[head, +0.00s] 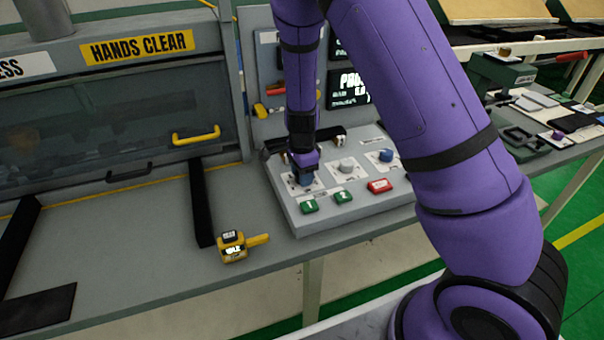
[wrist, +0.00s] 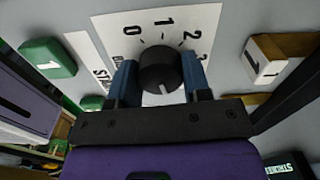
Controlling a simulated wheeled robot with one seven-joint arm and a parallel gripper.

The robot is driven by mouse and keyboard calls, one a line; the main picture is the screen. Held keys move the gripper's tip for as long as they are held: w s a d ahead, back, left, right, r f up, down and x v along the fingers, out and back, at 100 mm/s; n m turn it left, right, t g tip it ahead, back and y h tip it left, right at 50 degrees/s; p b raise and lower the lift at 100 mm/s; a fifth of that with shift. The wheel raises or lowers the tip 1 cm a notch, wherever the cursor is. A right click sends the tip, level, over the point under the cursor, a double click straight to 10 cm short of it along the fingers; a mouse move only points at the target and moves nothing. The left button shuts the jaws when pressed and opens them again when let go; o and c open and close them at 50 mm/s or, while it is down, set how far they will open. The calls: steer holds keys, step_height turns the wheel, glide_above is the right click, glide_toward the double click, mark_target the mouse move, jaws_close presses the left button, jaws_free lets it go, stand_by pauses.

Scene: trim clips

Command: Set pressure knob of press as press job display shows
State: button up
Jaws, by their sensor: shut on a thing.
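My gripper (head: 302,168) is down at the left knob of the press's sloped control panel (head: 340,211). In the wrist view its blue fingers (wrist: 160,82) are shut on a dark round knob (wrist: 160,66), one on each side. A white dial plate (wrist: 175,20) behind the knob reads 0, 1, 2 and 3. A small light mark shows on the knob's lower part; the exact setting is unclear. The job display (head: 348,88) stands behind the panel, its text partly hidden by my arm and too small to read fully.
A grey knob (head: 347,166) and a blue knob (head: 386,155) sit to the right. Green buttons (head: 310,206) (head: 343,197) and a red button (head: 380,185) line the panel front. A yellow tape measure (head: 232,246) lies on the bench. A press guard with a yellow handle (head: 196,136) is left.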

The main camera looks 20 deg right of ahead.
steer(key=n, duration=0.4)
steer(key=shift+n, duration=0.3)
steer(key=n, duration=0.3)
steer(key=shift+n, duration=0.3)
steer(key=n, duration=0.3)
steer(key=shift+n, duration=2)
steer(key=o, duration=0.9)
step_height(320, 180, up, 11)
